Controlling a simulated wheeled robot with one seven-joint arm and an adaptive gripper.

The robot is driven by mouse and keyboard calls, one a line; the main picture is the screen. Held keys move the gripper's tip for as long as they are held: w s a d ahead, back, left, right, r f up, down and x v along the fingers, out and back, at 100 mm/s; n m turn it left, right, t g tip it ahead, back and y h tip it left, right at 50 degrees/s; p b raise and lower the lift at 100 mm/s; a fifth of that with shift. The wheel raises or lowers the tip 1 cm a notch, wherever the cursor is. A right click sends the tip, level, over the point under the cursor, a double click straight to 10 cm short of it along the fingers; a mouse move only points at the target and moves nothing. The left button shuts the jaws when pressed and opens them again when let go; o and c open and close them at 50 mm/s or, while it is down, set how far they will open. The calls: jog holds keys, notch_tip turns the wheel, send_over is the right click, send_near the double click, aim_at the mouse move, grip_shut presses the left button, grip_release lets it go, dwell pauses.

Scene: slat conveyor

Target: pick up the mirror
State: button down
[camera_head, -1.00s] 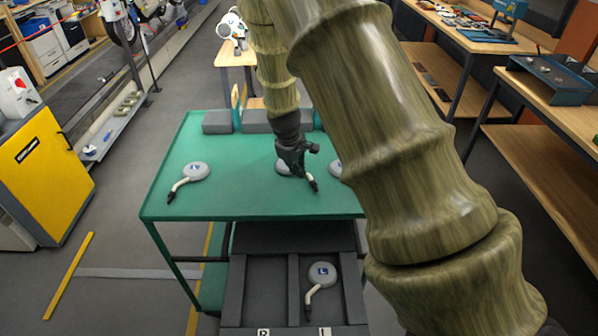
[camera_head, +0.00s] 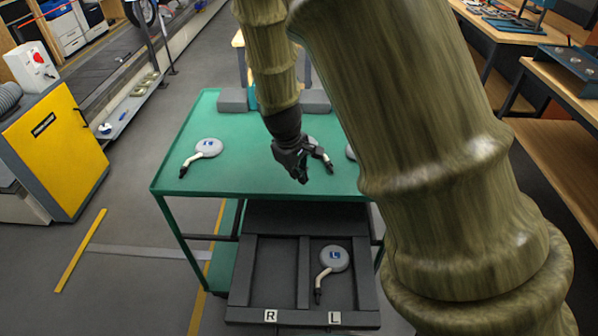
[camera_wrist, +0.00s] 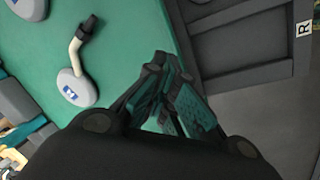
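Mirrors with a round grey head, pale bent stem and black end lie on the green table (camera_head: 250,183). One mirror (camera_head: 209,147) lies at the left, marked with a blue label. A middle mirror (camera_head: 321,155) is partly hidden behind my gripper (camera_head: 300,177); it seems to be the mirror in the wrist view (camera_wrist: 77,86). A third mirror (camera_head: 350,152) is mostly hidden by my arm. My gripper is over the table's near part, apart from the middle mirror. In the wrist view its fingers (camera_wrist: 170,68) hold nothing; their gap is unclear.
A dark two-part tray (camera_head: 243,293), marked R and L, stands before the table; another mirror (camera_head: 334,258) lies in its L compartment. Grey blocks (camera_head: 234,99) line the table's far edge. A yellow cabinet (camera_head: 50,150) stands left. A bench (camera_head: 565,90) stands right.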

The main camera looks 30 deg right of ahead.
jog(key=shift+c, duration=2.2)
grip_release()
